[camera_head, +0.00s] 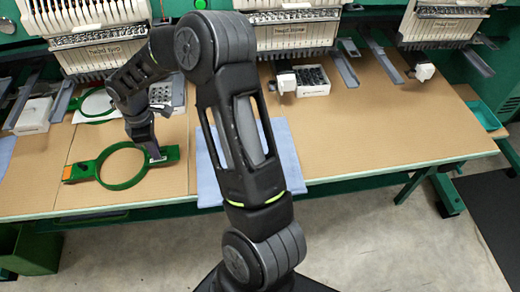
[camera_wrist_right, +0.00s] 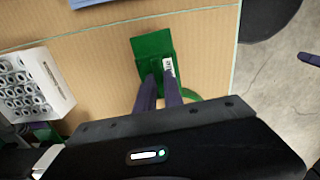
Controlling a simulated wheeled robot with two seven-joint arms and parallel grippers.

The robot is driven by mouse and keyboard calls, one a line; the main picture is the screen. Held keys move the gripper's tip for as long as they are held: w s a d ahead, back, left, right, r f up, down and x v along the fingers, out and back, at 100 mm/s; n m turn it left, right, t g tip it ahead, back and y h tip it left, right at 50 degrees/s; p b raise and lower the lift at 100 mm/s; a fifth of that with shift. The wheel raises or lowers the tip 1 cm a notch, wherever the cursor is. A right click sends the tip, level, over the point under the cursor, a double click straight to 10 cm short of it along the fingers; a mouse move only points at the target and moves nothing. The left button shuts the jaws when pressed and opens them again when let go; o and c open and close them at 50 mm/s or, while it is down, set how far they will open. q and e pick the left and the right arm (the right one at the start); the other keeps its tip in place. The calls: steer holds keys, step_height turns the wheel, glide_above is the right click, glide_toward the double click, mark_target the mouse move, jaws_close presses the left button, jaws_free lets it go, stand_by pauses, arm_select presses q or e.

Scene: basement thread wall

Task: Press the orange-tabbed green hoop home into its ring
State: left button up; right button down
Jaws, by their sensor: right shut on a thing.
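The green hoop (camera_head: 122,183) is a round band with an orange tab (camera_head: 75,171) on its left and a green bracket on its right. It is at or just above the left of the tan table; I cannot tell if it touches. My right gripper (camera_head: 156,157) is shut on the green bracket. In the right wrist view the fingers (camera_wrist_right: 160,92) close at the green bracket (camera_wrist_right: 152,46) with a white label; most of the band is hidden. A second green ring (camera_head: 84,116) with white inside lies behind, under the machine; whether it is the hoop's ring is unclear. My left gripper is not in view.
Embroidery machines (camera_head: 295,38) line the back. A blue cloth (camera_head: 290,160) lies right of the hoop, partly behind my arm. A white tray of spools (camera_wrist_right: 36,84) shows in the wrist view. The table (camera_head: 390,135) is clear at the right.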

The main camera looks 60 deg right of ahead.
steer(key=shift+r+p, duration=1.2)
steer(key=shift+r, duration=0.7)
steer(key=shift+w+a, duration=0.15)
steer(key=shift+a, duration=0.15)
steer(key=w+a+r+m, duration=0.2)
steer(key=a+m, duration=0.2)
steer(key=a, duration=0.4)
steer(key=w+a+r+m+b, duration=0.1)
steer(key=a+r+m, duration=0.2)
steer(key=a, duration=0.5)
steer(key=shift+w+a+r+m, duration=0.25)
steer(key=shift+w+a+m, duration=0.05)
steer(key=shift+w+m, duration=0.1)
